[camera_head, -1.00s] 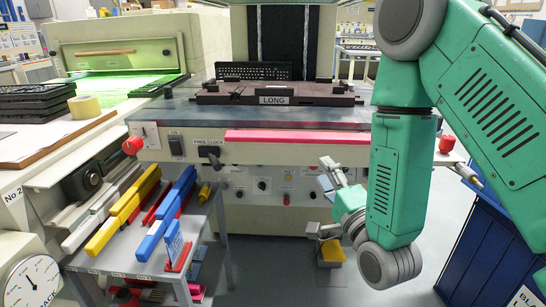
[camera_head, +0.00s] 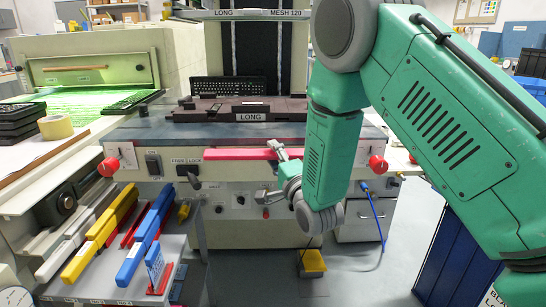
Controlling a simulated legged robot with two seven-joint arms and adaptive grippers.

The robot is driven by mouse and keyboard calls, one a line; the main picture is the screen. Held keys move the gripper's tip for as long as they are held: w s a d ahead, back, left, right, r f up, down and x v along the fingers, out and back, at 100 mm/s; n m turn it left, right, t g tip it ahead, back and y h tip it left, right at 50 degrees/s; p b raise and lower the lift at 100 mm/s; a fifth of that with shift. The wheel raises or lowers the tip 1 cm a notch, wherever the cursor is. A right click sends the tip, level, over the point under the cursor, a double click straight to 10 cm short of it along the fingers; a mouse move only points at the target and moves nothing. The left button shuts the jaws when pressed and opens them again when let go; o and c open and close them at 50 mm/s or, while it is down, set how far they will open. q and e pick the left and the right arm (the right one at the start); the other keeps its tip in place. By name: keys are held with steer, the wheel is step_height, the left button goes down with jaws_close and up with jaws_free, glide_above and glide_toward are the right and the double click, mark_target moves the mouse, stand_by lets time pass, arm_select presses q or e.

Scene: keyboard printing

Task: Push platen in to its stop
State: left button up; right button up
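The platen (camera_head: 205,112) is a dark brown slab with a "LONG" label on its front. It lies on the blue-grey machine table (camera_head: 160,131), with a black keyboard (camera_head: 229,86) behind it. A pink-red bar (camera_head: 225,154) runs along the table's front edge. My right gripper (camera_head: 264,172) is open and empty in front of the machine, below the platen. Its upper finger overlaps the bar's right part in the picture; I cannot tell whether they touch. My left gripper is not in view.
A rack (camera_head: 180,245) of yellow, blue and red squeegees stands at lower left. Red knobs (camera_head: 108,167) sit at the table's front corners. A yellow pedal (camera_head: 313,262) is on the floor. A blue cabinet (camera_head: 455,262) stands at right.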

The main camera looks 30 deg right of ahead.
steer(key=shift+w+d+f, duration=0.1)
steer(key=shift+w+d, duration=0.05)
steer(key=shift+d, duration=0.4)
jaws_close()
steer(key=shift+a, duration=0.25)
steer(key=shift+w+d, duration=0.1)
